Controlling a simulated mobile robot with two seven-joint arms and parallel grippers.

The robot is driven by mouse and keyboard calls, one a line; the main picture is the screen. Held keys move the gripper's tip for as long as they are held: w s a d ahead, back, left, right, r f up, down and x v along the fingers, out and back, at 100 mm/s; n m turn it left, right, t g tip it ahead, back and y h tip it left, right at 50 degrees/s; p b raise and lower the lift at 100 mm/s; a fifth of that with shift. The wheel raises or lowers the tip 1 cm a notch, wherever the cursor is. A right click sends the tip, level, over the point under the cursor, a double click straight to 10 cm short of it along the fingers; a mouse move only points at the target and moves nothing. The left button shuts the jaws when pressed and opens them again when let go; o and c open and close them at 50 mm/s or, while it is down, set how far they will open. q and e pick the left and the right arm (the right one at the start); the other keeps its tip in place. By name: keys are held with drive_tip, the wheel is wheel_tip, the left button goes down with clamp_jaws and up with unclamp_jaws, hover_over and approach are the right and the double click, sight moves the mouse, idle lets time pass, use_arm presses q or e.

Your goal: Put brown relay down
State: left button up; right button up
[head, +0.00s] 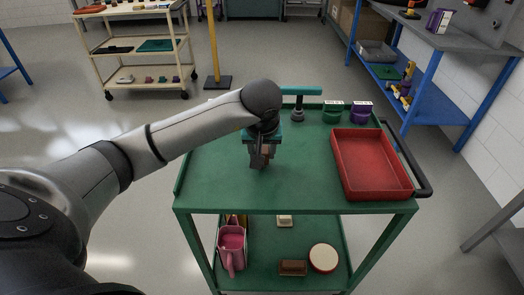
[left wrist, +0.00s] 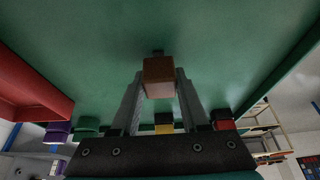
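The brown relay (left wrist: 158,77) is a small brown block between the two fingertips of my left gripper (left wrist: 158,88). The fingers press against its two sides. In the head view my left gripper (head: 262,150) points down over the green cart top (head: 300,180), left of its middle. The relay (head: 259,161) shows below the fingers, close to the surface. I cannot tell whether it touches the cart top. My right gripper is in neither view.
A red tray (head: 372,165) fills the right side of the cart top. A green container (head: 333,112), a purple container (head: 361,112) and a teal-topped item (head: 300,92) stand along the back. The lower shelf holds a pink container (head: 232,246). The front middle is clear.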

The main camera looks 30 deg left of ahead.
use_arm(q)
drive_tip(key=o, duration=0.4)
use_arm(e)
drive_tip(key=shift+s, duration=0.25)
use_arm(q)
drive_tip(key=shift+r, duration=0.25)
drive_tip(key=p+v, duration=0.2)
drive_tip(key=v, duration=1)
drive_tip(key=shift+p, duration=0.35)
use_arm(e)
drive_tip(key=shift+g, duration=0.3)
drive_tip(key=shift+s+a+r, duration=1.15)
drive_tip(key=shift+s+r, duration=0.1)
use_arm(q)
drive_tip(key=shift+w, duration=0.1)
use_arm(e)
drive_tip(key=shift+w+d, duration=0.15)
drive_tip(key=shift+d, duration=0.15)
